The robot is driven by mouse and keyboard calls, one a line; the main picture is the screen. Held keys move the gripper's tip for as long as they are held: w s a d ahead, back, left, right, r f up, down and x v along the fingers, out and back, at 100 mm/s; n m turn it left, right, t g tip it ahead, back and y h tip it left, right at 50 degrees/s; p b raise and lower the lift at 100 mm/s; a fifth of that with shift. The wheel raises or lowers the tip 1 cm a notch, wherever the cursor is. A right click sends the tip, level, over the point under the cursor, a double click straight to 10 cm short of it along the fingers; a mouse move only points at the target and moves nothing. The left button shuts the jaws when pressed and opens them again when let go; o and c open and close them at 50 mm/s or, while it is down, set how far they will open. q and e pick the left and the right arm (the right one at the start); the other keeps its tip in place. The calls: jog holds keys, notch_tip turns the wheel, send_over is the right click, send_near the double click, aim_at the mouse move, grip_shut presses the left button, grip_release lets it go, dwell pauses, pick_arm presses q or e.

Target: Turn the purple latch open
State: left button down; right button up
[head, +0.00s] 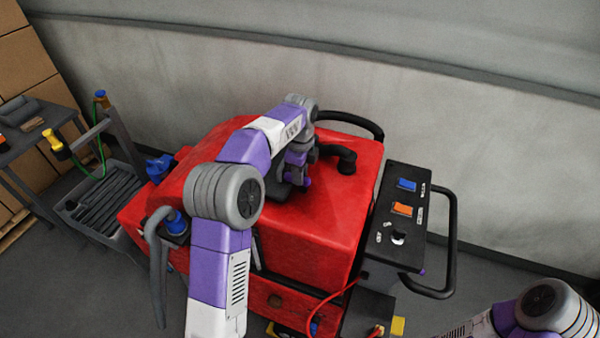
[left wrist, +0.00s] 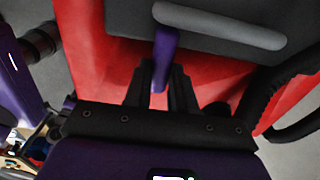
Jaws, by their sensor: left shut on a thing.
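The purple latch (left wrist: 165,48) is a short upright bar on the red machine, below a grey handle-like bar (left wrist: 220,25) in the left wrist view. My left gripper (left wrist: 158,85) has its two dark fingers closed on the latch's lower end. In the head view my left gripper (head: 292,188) is low over the top of the red scrubber (head: 318,232). My own arm hides much of that spot there, and I cannot clearly make out the latch. My right arm shows only at the bottom right of the head view; its gripper is out of frame.
A black hose elbow (head: 340,155) rises from the red top beside my left arm. A control panel (head: 400,210) with blue and orange switches and a black handle (head: 450,245) stands at right. A grey cart (head: 100,200) is at left, a wall behind.

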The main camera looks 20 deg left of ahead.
pick_arm(q)
jog(key=shift+n, duration=0.3)
jog(key=n+p, duration=0.2)
jog(key=shift+s+r+n, duration=0.1)
jog(key=shift+s+n, duration=0.05)
jog(key=shift+n, duration=0.15)
jog(key=n+p, duration=0.2)
jog(key=n, duration=0.2)
jog(key=shift+s+d+n, duration=0.1)
jog(key=shift+s+n, duration=0.05)
jog(key=shift+n, duration=0.15)
jog(key=n, duration=0.2)
jog(key=n+p, duration=0.1)
jog(key=n, duration=0.2)
jog(key=shift+s+d+p, duration=0.1)
jog(key=shift+d+p, duration=0.1)
jog(key=shift+p, duration=0.1)
jog(key=n+p, duration=0.1)
jog(key=n, duration=0.4)
jog(key=shift+d, duration=0.2)
jog(key=c, duration=0.9)
grip_release()
jog(key=shift+c, duration=0.2)
